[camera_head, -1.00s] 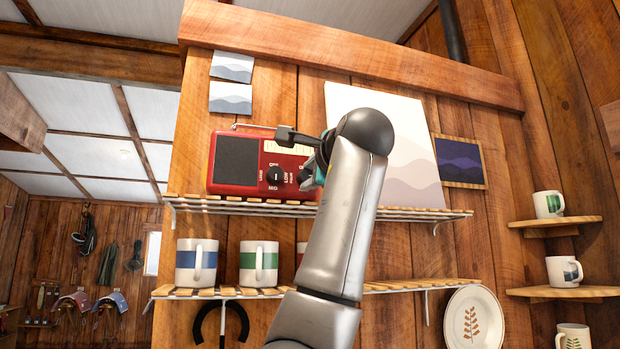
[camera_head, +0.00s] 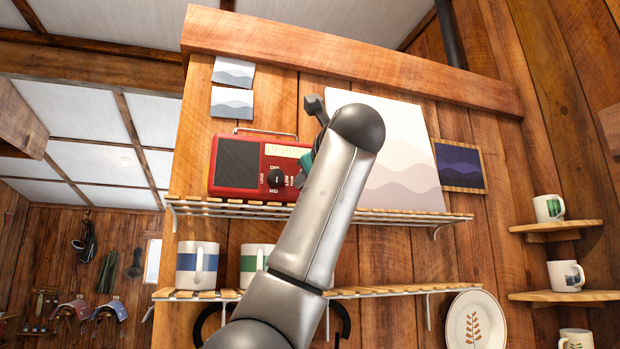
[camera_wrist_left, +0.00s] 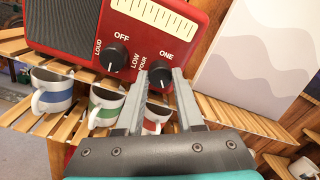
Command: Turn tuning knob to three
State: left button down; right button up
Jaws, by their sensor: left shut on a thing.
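The red radio (camera_head: 236,165) stands on the upper slatted shelf, with a grey speaker on its left and a pale scale. It fills the top of the left wrist view (camera_wrist_left: 180,50). Its tuning knob (camera_wrist_left: 160,70) is black and round, with ONE above it and FOUR at its left. My left gripper (camera_wrist_left: 161,80) is shut on this knob, one finger at each side. In the head view my arm hides the tuning knob and fingertips.
A second black knob (camera_head: 276,176), labelled OFF, LOW, MID and LOUD, sits left of the tuning knob. Mugs (camera_head: 197,265) stand on the lower shelf (camera_head: 385,289). A pale wave picture (camera_head: 400,150) is right of the radio.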

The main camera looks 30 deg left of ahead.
pick_arm(q)
jog(key=shift+m+p, duration=0.4)
jog(key=shift+m, duration=3.3)
jog(key=shift+f, duration=0.1)
jog(key=c, duration=0.5)
grip_release()
